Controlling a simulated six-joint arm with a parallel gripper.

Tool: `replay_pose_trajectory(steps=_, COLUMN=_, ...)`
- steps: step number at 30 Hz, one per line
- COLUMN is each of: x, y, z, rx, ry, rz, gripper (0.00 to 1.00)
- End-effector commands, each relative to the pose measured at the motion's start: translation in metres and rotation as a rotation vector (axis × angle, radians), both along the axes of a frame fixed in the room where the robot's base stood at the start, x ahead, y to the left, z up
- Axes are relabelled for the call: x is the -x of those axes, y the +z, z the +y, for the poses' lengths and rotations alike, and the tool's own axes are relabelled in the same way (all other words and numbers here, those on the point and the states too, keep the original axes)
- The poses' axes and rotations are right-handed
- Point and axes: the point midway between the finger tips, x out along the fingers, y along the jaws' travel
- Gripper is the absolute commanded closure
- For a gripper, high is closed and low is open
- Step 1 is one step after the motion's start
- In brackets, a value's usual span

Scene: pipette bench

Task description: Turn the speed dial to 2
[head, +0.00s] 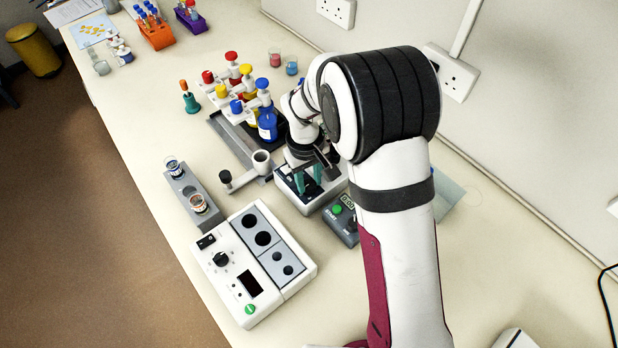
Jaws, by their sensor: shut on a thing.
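My gripper (307,184), with teal fingers, points down onto a small white device with a dark top (308,204), right of the middle of the bench. It is shut on a small part there, taken to be the speed dial, which the fingers and wrist hide. The dial's scale and setting cannot be read. A black knob (221,259) shows on a separate white box (262,315) to the front left, well apart from my gripper.
A timer with a green button (342,221) stands close to the right of the device. A grey two-cup rack (184,187) stands further left. The front right bench is fairly clear.

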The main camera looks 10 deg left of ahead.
Motion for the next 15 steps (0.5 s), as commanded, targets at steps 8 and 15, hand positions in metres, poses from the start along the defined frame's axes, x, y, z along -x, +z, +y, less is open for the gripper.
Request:
replay_pose_trajectory(steps=8, x=-0.0005, y=0.0003, z=0.0003, rx=-0.001, ry=0.000, rz=-0.002, gripper=0.33)
replay_pose_trajectory(steps=15, x=-0.0004, y=0.0028, z=0.0003, rx=-0.001, ry=-0.001, rz=-0.001, gripper=0.33)
